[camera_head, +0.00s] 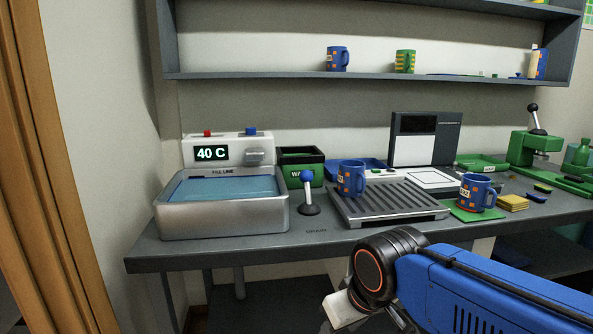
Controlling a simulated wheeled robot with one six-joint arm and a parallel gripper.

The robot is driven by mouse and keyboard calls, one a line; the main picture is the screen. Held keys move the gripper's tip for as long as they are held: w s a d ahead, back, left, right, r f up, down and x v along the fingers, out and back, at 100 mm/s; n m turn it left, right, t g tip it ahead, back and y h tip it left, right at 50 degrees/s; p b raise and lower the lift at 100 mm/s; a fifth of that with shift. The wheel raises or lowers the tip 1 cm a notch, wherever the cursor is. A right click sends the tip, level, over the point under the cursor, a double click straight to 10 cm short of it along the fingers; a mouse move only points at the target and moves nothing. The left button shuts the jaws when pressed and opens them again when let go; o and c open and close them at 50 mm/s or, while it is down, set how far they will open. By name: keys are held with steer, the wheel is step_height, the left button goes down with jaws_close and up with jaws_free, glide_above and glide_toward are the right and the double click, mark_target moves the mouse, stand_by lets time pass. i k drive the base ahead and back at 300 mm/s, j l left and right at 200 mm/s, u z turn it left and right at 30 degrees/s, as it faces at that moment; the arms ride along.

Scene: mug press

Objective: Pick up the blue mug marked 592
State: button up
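A blue mug (351,179) with orange squares stands upright on the grey ribbed drain rack (392,204). A second blue mug (476,193) stands upright on a green mat (461,212) to the right of the rack. Both carry a pale number label, too small to read surely, so I cannot tell which one is 592. My arm comes in from the lower right. What seems to be my gripper (343,309) is partly in view at the bottom edge, below and in front of the counter, away from both mugs. Its fingers are not clear.
A water basin (222,210) with a 40 C display stands at left, with a blue-knobbed lever (308,194) beside it. A wall shelf (260,76) holds more mugs. Yellow coasters (513,203) and a green press (535,150) are at right. The counter's front strip is bare.

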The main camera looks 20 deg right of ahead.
mark_target(474, 189)
steer(key=z, duration=1.55)
